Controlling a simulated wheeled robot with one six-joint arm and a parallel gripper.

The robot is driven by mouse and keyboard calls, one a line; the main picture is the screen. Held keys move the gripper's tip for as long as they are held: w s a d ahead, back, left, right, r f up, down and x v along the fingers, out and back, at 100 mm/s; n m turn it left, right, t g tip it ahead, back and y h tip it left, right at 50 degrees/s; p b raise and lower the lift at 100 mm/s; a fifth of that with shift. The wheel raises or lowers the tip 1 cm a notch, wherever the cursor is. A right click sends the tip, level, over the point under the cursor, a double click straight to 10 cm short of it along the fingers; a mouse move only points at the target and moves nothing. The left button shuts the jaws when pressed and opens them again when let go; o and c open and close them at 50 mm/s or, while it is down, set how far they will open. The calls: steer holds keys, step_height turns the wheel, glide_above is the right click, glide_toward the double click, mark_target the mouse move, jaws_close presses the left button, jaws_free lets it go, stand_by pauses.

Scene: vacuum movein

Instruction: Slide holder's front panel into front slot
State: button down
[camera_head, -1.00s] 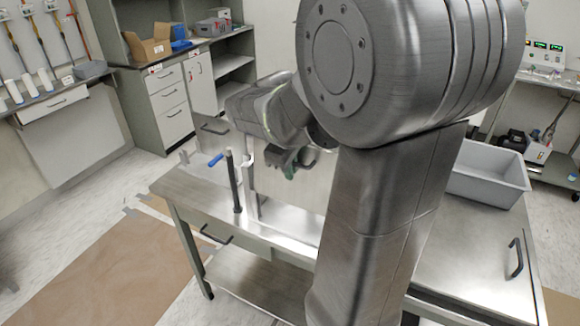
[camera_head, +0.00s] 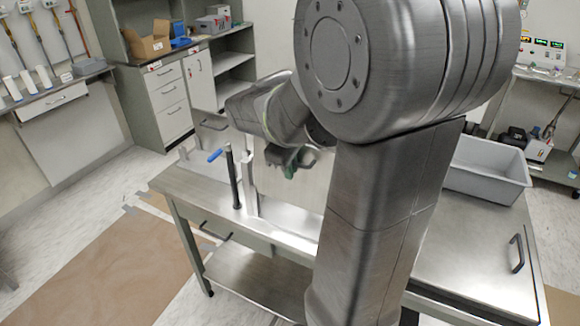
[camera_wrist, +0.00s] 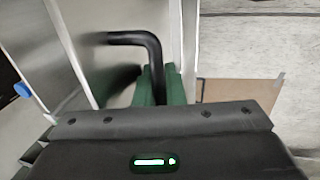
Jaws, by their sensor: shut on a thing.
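My gripper (camera_head: 298,165) has green fingers shut on the black bent handle of the front panel; the wrist view shows the handle (camera_wrist: 150,50) between the fingertips. The pale, flat front panel (camera_head: 312,190) stands roughly upright over the bench, partly hidden behind my arm. Its left edge is close to the light upright post (camera_head: 249,186) of the metal holder (camera_head: 285,218). I cannot tell whether the edge sits in the front slot.
The holder is on a steel bench (camera_head: 190,190). Another upright panel with a handle (camera_head: 213,126) stands at its back left. A grey bin (camera_head: 485,170) is on the right of the bench. A brown mat (camera_head: 110,265) lies on the floor at left.

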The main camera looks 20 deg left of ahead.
steer(key=shift+f, duration=0.15)
steer(key=b+x, duration=0.2)
steer(key=x, duration=0.1)
steer(key=shift+s+f, duration=0.15)
steer(key=shift+s, duration=0.15)
stand_by(0.4)
steer(key=shift+s+f+b, duration=0.1)
steer(key=shift+f+b, duration=0.2)
steer(key=shift+b, duration=0.05)
stand_by(0.4)
steer(key=b+x, duration=0.2)
steer(key=x, duration=0.1)
steer(key=shift+s+f, duration=0.25)
steer(key=shift+s, duration=0.05)
stand_by(0.6)
steer(key=shift+f+b, duration=0.2)
steer(key=shift+b, duration=0.2)
steer(key=shift+f, duration=0.35)
steer(key=shift+f+b, duration=0.1)
steer(key=shift+b, duration=0.25)
